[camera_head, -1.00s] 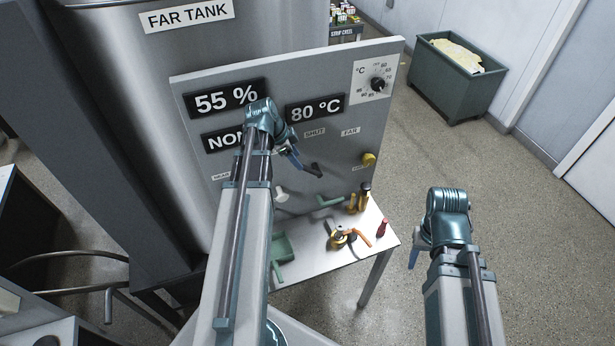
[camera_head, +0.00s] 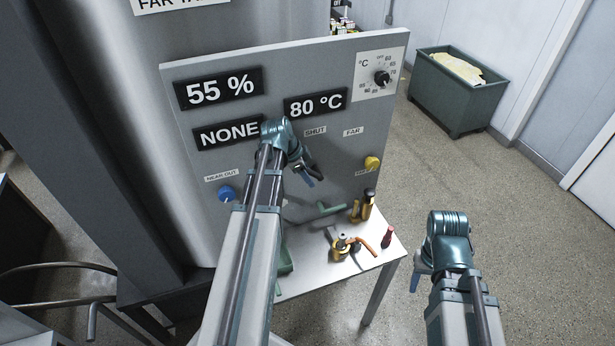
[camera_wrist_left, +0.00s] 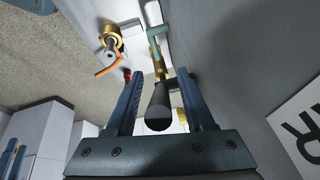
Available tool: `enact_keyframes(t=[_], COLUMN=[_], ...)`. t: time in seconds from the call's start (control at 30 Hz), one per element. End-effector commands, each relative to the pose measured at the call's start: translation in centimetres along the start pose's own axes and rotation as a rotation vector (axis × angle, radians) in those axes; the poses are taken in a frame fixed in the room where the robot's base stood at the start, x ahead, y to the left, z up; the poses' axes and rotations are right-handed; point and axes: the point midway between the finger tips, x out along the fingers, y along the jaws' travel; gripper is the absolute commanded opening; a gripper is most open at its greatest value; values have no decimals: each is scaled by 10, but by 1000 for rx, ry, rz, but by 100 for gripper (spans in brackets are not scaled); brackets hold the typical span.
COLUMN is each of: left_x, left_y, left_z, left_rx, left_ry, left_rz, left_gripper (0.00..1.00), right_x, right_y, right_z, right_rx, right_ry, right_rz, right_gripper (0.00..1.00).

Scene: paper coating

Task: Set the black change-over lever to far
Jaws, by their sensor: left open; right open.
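The black change-over lever (camera_head: 317,171) is on the grey panel, below the SHUT label (camera_head: 315,132) and left of the FAR label (camera_head: 353,132). My left arm covers part of it. My left gripper (camera_head: 305,174) is open at the lever. In the left wrist view the black lever end (camera_wrist_left: 158,110) lies between the two spread fingers of the left gripper (camera_wrist_left: 160,78), with gaps beside it. I cannot tell whether a finger touches it. My right gripper (camera_head: 415,280) is open and empty, away from the panel at lower right.
A blue knob (camera_head: 226,194) and a yellow knob (camera_head: 372,163) sit on the panel, with a temperature dial (camera_head: 382,78) at top right. Below, a small table (camera_head: 318,278) holds brass fittings, an orange-handled valve (camera_head: 362,243) and a red item (camera_head: 388,237). A green bin (camera_head: 455,98) stands behind.

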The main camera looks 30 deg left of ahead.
Motion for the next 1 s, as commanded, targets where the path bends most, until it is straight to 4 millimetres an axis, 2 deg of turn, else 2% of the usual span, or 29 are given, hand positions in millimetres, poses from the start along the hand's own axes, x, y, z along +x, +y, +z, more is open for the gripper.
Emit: enact_keyframes(t=[0.03, 0.3, 1.0], left_x=[0, 0, 0], left_y=[0, 0, 0], left_z=[0, 0, 0], left_rx=[0, 0, 0], left_ry=[0, 0, 0], left_rz=[0, 0, 1], left_gripper=[50, 1, 0], right_x=[0, 0, 0], right_y=[0, 0, 0], right_z=[0, 0, 0], right_rx=[0, 0, 0], right_ry=[0, 0, 0], right_rz=[0, 0, 0], right_gripper=[50, 50, 50])
